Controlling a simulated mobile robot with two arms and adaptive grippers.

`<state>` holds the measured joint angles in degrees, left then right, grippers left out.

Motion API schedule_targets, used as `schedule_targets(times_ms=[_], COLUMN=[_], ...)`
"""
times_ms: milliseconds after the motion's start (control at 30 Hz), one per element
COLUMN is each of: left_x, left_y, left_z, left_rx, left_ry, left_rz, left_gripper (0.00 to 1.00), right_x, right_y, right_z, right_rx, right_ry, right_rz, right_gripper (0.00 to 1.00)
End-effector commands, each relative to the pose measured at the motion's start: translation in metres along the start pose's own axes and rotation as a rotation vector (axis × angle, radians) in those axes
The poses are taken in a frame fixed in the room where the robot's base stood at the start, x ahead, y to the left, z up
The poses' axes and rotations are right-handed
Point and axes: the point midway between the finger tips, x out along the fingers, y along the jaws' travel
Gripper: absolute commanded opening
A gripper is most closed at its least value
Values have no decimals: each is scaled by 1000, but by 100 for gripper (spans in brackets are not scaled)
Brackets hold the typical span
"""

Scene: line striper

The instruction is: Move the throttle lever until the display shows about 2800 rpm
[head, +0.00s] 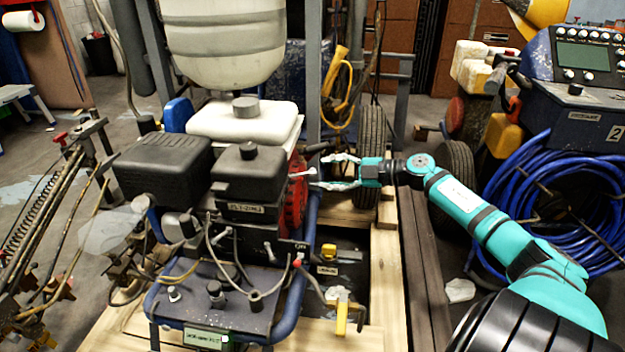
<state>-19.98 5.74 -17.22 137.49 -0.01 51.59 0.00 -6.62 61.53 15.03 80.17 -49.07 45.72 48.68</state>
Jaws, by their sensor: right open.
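The striper's engine (248,185) stands in the middle of the head view, with black covers and a red part on its right side. A short pale rod with a light tip (300,174), which looks like the throttle lever, sticks out at the engine's right. My right gripper (318,172) comes in from the right. Its fingers are open, one above and one below the rod's line; I cannot tell whether they touch it. A small green panel (206,339) at the bottom front may be the display; its text is too small to read. My left gripper is not in view.
A red-tipped lever (298,262) and a yellow-handled valve (341,318) are below the engine. Loose cables cross the front deck (235,312). A blue hose coil (560,190) and another machine with a grey-green screen (583,56) stand at the right.

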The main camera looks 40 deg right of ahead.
Motion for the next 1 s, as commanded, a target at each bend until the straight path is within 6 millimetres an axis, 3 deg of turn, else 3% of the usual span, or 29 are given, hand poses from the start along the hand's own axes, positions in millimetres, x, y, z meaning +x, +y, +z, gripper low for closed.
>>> schedule_targets(times_ms=[100, 333, 767, 1000], left_x=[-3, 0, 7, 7], left_y=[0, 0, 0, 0], left_z=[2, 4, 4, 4], left_rx=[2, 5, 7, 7], left_ry=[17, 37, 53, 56], left_rz=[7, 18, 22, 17], left_gripper=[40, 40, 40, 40], right_x=[19, 44, 52, 52], right_y=[-1, -1, 0, 0], right_z=[1, 1, 0, 0], right_rx=[-1, 2, 2, 2], right_ry=[1, 1, -1, 0], right_rz=[4, 2, 0, 0], right_gripper=[43, 43, 43, 16])
